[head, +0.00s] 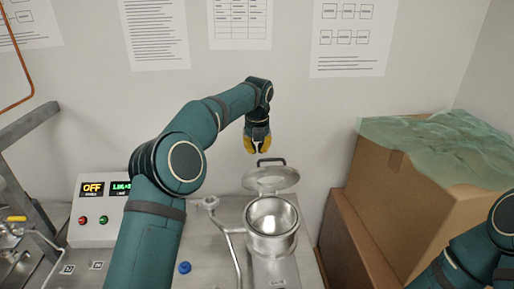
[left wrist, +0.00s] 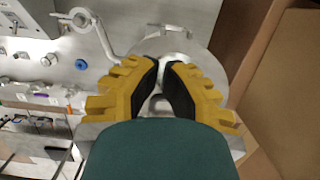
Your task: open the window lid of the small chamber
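The small chamber (head: 272,243) is a round metal pot on the bench, its shiny bowl uncovered in the head view. Its round window lid (head: 270,181) stands tilted up at the back rim, with a dark bar handle (head: 271,161) at its far edge. My left gripper (head: 257,148), with yellow fingers, hangs above and just behind the handle, apparently apart from it. In the left wrist view the fingers (left wrist: 165,63) show a narrow gap with nothing held. The lid (left wrist: 199,52) lies beyond them, and the fingers hide part of the chamber. My right gripper is out of view.
A valve pipe (head: 237,262) stands left of the chamber, with a blue knob (head: 184,267) on the bench. A control box (head: 92,232) reads OFF at the left. Cardboard boxes (head: 408,205) with translucent wrap (head: 440,140) crowd the right. The wall is behind.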

